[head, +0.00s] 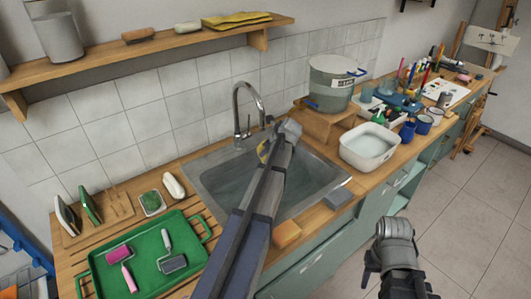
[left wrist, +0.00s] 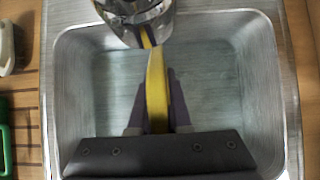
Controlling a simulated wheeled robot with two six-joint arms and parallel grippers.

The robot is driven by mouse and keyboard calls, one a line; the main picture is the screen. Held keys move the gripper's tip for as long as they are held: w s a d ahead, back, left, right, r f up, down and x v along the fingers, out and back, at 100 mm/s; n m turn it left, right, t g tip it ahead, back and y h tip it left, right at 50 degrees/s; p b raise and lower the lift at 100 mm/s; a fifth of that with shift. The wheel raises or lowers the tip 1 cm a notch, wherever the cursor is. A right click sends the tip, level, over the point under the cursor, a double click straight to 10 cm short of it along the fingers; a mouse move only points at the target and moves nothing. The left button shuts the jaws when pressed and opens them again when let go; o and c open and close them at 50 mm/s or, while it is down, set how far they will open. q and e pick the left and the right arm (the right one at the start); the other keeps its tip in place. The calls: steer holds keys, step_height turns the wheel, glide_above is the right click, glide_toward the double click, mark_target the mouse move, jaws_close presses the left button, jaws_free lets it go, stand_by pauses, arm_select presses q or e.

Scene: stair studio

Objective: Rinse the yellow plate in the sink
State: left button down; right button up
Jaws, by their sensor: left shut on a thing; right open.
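The yellow plate (left wrist: 157,90) is seen edge-on in the left wrist view, upright between the two fingers of my left gripper (left wrist: 158,118). My left gripper is shut on it, above the sink basin (left wrist: 95,95). In the head view only a small yellow part of the plate (head: 263,150) shows beside my left arm, which hides the rest. The chrome faucet (head: 238,105) stands behind the sink (head: 215,180). Its metal shows close to the plate's far end in the left wrist view (left wrist: 135,15). I cannot make out running water. My right gripper (head: 369,268) is open and empty, low in front of the counter.
A green tray (head: 145,254) with rollers lies left of the sink. An orange sponge (head: 287,234) and a grey block (head: 338,198) lie at the front edge. A white basin (head: 368,147), a bucket on a wooden stand (head: 330,85) and paint supplies stand to the right.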

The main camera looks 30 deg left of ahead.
arm_select(q)
steer(key=shift+f+b, duration=8.35)
steer(key=shift+f, duration=0.35)
step_height(320, 180, up, 20)
steer(key=p, duration=2)
